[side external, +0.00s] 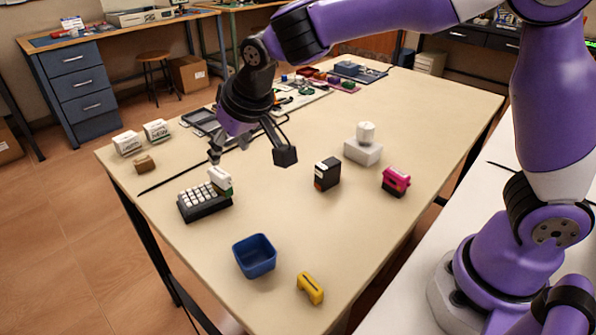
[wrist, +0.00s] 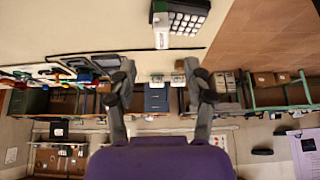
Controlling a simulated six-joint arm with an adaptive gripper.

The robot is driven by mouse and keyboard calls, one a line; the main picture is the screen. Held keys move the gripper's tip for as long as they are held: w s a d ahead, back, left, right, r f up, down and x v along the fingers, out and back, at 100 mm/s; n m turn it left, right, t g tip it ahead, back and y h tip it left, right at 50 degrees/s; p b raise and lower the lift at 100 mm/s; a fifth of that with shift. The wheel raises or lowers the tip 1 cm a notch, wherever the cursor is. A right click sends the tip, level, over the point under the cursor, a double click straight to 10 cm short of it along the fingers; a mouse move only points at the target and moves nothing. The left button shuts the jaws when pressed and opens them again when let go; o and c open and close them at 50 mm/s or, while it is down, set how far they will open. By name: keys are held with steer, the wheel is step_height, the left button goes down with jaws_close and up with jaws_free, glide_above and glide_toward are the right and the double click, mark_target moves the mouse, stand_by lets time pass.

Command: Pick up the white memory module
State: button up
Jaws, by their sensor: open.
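A white module (side external: 221,182) with a green part stands at the back right of a black block with white keys (side external: 205,202), on the table's left side. I take it to be the white memory module; I cannot tell whether it rests on the block or beside it. In the wrist view the white module (wrist: 161,32) is at the top, left of the keyed block (wrist: 187,17). My gripper (side external: 250,156) is open and empty, above the table and apart from the module. Its two fingers (wrist: 162,80) also show spread in the wrist view.
A blue bin (side external: 254,256) and a yellow piece (side external: 310,288) are in front. A black box (side external: 327,174), a white block with a knob (side external: 363,151) and a pink item (side external: 396,181) stand right. White boxes (side external: 128,143) are at the left edge. The table's middle is mostly clear.

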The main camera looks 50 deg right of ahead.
mark_target(219, 172)
steer(key=x, duration=0.4)
steer(key=shift+w+x, duration=0.25)
steer(key=shift+x, duration=2.6)
steer(key=shift+s+a+r, duration=0.1)
steer(key=shift+a+r, duration=0.05)
jaws_close()
